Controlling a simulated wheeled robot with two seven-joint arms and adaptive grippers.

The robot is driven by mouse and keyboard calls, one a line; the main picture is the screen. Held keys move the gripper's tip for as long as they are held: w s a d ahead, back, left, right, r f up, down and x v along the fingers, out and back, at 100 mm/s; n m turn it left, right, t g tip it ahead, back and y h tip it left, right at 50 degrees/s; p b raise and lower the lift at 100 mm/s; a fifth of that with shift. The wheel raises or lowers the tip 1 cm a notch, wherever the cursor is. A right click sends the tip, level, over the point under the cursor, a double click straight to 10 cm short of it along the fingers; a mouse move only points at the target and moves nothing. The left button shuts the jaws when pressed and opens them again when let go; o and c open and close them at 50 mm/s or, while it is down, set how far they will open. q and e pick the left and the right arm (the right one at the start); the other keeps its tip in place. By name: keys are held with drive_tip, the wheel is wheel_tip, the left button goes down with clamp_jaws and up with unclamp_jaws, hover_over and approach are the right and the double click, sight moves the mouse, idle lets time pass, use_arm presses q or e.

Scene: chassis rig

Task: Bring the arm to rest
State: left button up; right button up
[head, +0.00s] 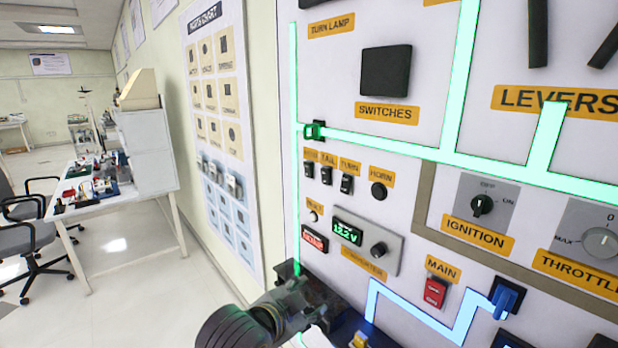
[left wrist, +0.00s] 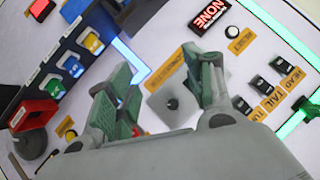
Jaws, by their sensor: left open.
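My left gripper (head: 298,302) is low in the head view, in front of the lower left part of a white control panel (head: 400,35). In the left wrist view its two green-grey fingers (left wrist: 165,88) stand apart, with nothing held between them. Beyond the gap is a grey plate with a dark knob (left wrist: 172,104), and the fingers hide part of its yellow label. I cannot tell how far the fingertips are from the panel. My right gripper is in neither view.
The panel carries a red main switch (head: 435,292), an ignition knob (head: 481,205), a voltmeter display (head: 347,232) and a blue connector (head: 507,297). Coloured buttons (left wrist: 73,67) and a red part (left wrist: 35,115) show in the wrist view. A cluttered workbench (head: 130,235) and chairs stand left, with open floor between.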

use_arm(q)
drive_tip(key=s+a+f+n+g+y, duration=0.2)
drive_tip(key=s+a+f+n, duration=0.2)
drive_tip(key=s+a+f, duration=0.4)
drive_tip(key=s+a+f+n+g+y, duration=0.1)
drive_tip(key=s+a+f+n+g, duration=0.25)
drive_tip(key=a+f, duration=0.4)
drive_tip(key=s+a+f+n+g+y, duration=0.25)
drive_tip(key=s+a+f, duration=0.35)
drive_tip(key=f, duration=0.4)
wheel_tip(320, 180, down, 32)
drive_tip(key=s, duration=0.2)
drive_tip(key=s+a+f, duration=0.2)
drive_tip(key=s+f, duration=0.8)
drive_tip(key=s, duration=0.1)
drive_tip(key=s+a+f+g, duration=0.1)
drive_tip(key=s+f, duration=1)
drive_tip(key=shift+s+a+g, duration=0.3)
drive_tip(key=shift+a, duration=0.05)
